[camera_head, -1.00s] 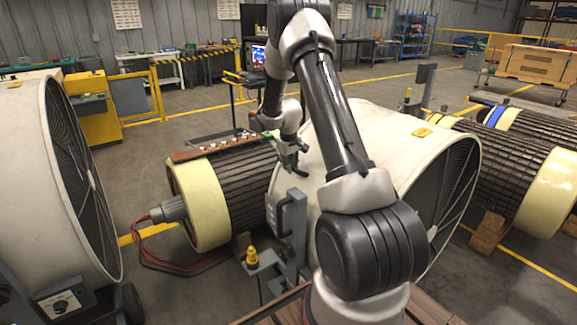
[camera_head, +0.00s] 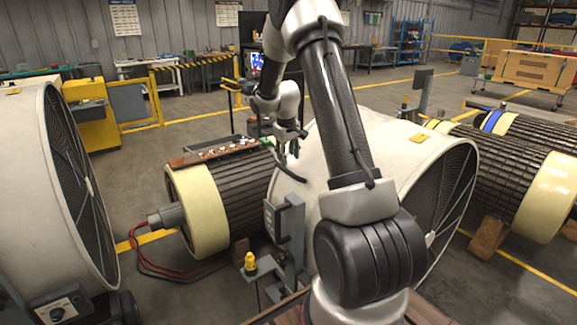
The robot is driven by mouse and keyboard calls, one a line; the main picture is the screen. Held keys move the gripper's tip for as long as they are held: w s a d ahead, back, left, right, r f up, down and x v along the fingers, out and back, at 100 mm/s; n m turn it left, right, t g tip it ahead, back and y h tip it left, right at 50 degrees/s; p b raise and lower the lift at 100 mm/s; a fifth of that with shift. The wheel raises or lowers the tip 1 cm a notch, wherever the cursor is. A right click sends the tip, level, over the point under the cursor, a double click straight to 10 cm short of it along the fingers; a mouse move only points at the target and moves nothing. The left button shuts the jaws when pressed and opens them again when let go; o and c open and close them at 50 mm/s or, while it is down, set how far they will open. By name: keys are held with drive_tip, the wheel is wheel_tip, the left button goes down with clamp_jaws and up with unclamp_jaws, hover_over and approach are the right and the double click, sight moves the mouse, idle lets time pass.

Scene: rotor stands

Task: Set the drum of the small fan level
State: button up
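Two white fan drums with dark grilles are in view, one at the left edge (camera_head: 22,190) and one in the middle (camera_head: 400,150). I cannot tell for sure which one is the small fan. The middle drum lies on its side with its grille facing right and a yellow label on top; my arm hides part of it. My gripper (camera_head: 291,136) is beyond the arm, at the middle drum's far left edge. A dark curved piece (camera_head: 288,170) shows just below it. The fingers are too small to tell whether they are open or shut, or touching anything.
A ribbed rotor (camera_head: 245,190) with a cream end band lies left of the middle drum, with red cables by it. A grey bracket (camera_head: 292,235) and a yellow knob (camera_head: 250,262) stand in front. More rotors (camera_head: 490,165) rest on wooden blocks at right.

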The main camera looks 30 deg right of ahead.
drive_tip(key=shift+v, duration=1.8)
drive_tip(key=s+a+f+g, duration=0.1)
drive_tip(key=s+f+g, duration=0.1)
drive_tip(key=s, duration=0.4)
drive_tip(key=s+a+r+t, duration=0.1)
drive_tip(key=s+a+r, duration=0.4)
drive_tip(key=s, duration=0.5)
drive_tip(key=s+a+r+t+y, duration=0.1)
drive_tip(key=s+a+r, duration=0.4)
drive_tip(key=s, duration=0.5)
drive_tip(key=s+a+r+t+y, duration=0.1)
drive_tip(key=s+a+r+t, duration=0.1)
drive_tip(key=s+a+r, duration=0.3)
drive_tip(key=s+r, duration=0.4)
drive_tip(key=s, duration=0.1)
drive_tip(key=shift+a+m, duration=0.2)
drive_tip(key=shift+m, duration=0.1)
drive_tip(key=shift+s, duration=0.15)
